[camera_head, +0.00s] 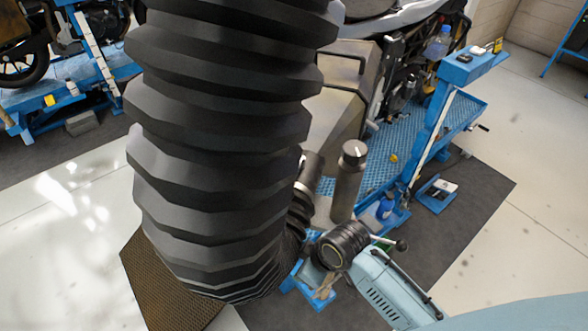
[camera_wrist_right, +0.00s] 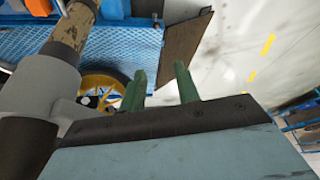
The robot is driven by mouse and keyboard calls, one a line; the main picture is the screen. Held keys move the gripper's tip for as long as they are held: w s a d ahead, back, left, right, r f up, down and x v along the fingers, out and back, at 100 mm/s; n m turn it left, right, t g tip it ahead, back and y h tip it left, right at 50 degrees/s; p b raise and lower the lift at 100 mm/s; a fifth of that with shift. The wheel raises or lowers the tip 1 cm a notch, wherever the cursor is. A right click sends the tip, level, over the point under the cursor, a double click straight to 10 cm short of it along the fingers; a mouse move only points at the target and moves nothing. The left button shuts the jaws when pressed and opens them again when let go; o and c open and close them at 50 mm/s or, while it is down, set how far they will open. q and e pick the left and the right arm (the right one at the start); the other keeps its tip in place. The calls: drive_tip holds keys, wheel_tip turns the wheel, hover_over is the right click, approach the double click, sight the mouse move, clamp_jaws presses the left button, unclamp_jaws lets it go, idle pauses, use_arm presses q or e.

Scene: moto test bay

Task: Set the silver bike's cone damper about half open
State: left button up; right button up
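In the head view a black ribbed cone-like fitting (camera_head: 342,245) sits low, right of the big hose. A thin light lever with a black ball knob (camera_head: 401,245) reaches right from it; I take this as the damper handle. Its exact angle is hard to read. The silver bike (camera_head: 405,15) is at the top, partly cut off. My right gripper (camera_wrist_right: 158,68) is open, its two green fingers apart with nothing between them. In the head view its pale blue body is just below the lever; contact cannot be told. My left gripper is not in view.
A large black corrugated hose (camera_head: 220,150) hides much of the head view. A blue bike lift (camera_head: 445,115) holds the bike. In the wrist view a grey cylinder (camera_wrist_right: 45,95) is close on the left.

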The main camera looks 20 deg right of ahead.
drive_tip(key=a+r+n+y+p, duration=0.15)
drive_tip(key=a+r+n, duration=0.25)
drive_tip(key=r, duration=0.9)
wheel_tip(320, 180, up, 19)
drive_tip(key=n+g+h, duration=0.3)
drive_tip(key=n+h, duration=0.2)
drive_tip(key=n, duration=1.1)
hover_over(292, 179)
wheel_tip(292, 179, down, 13)
drive_tip(key=shift+f+p, duration=0.15)
drive_tip(key=shift+p, duration=0.3)
clamp_jaws()
